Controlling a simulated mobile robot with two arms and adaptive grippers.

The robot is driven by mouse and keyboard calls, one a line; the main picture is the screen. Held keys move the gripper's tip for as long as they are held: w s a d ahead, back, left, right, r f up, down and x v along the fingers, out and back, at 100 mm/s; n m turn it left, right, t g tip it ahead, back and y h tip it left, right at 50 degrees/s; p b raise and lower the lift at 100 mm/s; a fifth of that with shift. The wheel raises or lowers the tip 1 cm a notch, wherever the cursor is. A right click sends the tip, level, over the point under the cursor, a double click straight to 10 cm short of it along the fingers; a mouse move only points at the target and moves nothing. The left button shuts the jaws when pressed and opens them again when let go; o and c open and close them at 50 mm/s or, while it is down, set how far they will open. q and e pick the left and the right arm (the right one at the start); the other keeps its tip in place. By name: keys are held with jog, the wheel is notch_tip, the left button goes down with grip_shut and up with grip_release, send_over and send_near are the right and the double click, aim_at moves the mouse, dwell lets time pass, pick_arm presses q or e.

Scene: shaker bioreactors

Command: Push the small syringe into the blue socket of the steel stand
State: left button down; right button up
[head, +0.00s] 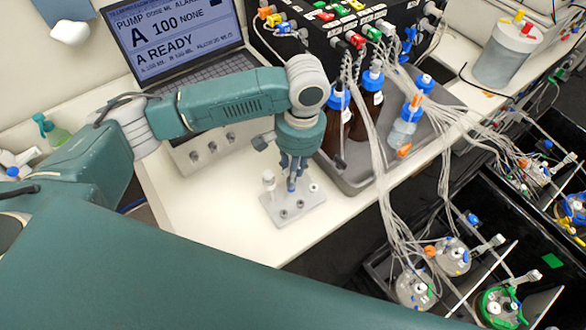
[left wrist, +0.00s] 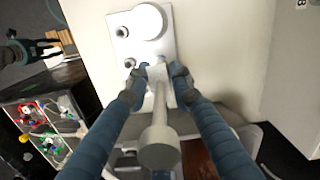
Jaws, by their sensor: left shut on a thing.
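The steel stand (head: 303,206) is a light plate with several round sockets on the white bench; it also shows in the left wrist view (left wrist: 167,45). My left gripper (head: 291,178) points down over the stand's far part. In the left wrist view its blue fingers (left wrist: 157,84) are shut on the small syringe (left wrist: 158,115), a pale shaft with a round end toward the camera. The syringe's lower tip is at the stand; I cannot tell whether it is inside a socket. A small blue spot shows at the fingertips in the head view; the blue socket is not clearly visible.
A white capped cylinder (head: 269,181) stands upright on the stand's left, close to my gripper. A grey tray (head: 352,180) with brown bottles is just right. A laptop (head: 180,40) is behind. Tubing hangs over black bins (head: 440,215) at right. Bench front is clear.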

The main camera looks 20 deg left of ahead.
pick_arm(q)
jog(key=shift+f, duration=0.35)
dwell(0.3)
jog(key=c, duration=1.4)
grip_release()
jog(key=shift+r, duration=0.15)
notch_tip(320, 180, up, 12)
jog(key=shift+w+d, duration=0.35)
jog(key=shift+d, duration=0.05)
jog(key=shift+f, duration=0.2)
